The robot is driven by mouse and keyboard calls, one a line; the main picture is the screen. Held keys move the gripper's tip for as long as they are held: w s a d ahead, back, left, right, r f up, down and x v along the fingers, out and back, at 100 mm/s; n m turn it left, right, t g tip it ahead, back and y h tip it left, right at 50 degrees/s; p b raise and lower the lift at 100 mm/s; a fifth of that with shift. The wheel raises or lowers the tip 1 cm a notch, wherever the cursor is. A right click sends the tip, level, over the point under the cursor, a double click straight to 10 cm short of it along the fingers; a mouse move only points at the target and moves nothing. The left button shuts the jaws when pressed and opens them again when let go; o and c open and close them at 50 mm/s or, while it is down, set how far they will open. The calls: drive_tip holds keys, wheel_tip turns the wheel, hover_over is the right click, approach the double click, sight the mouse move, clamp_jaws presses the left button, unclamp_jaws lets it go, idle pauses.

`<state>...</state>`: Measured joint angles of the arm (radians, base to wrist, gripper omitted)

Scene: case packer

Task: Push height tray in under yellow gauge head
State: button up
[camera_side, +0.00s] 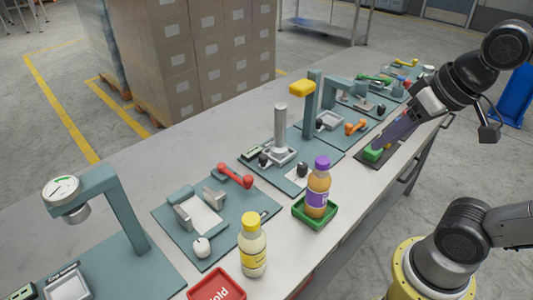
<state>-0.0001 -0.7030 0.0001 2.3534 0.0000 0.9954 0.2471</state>
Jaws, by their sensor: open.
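The yellow gauge head (302,88) sits at the top of a teal post on a teal base plate near the middle of the bench. A small grey tray (330,121) lies just right of the post, and a grey square base (284,156) with a tall silver cylinder (280,128) stands in front of it. I cannot tell for sure which of these is the height tray. My gripper (421,108) is at the right, well away from the gauge head, over a dark slab with a green block (374,152). Its fingertips are hard to make out.
A purple-capped bottle (317,188) stands in a green dish (304,216). A yellow-capped bottle (252,250) stands near a red dish (217,286). A dial gauge stand (110,190) is at the left. A red-handled clamp station (212,218) lies between. Stacked cartons (180,50) stand behind the bench.

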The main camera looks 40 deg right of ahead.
drive_tip(key=w+r+m+g, duration=0.1)
drive_tip(key=w+r+m, duration=0.2)
drive_tip(key=w+r, duration=0.5)
drive_tip(key=m+g, duration=0.3)
drive_tip(key=g, duration=0.2)
hover_over(263, 155)
wheel_tip(263, 155, down, 16)
wheel_tip(263, 155, down, 14)
clamp_jaws()
drive_tip(key=shift+r, duration=0.1)
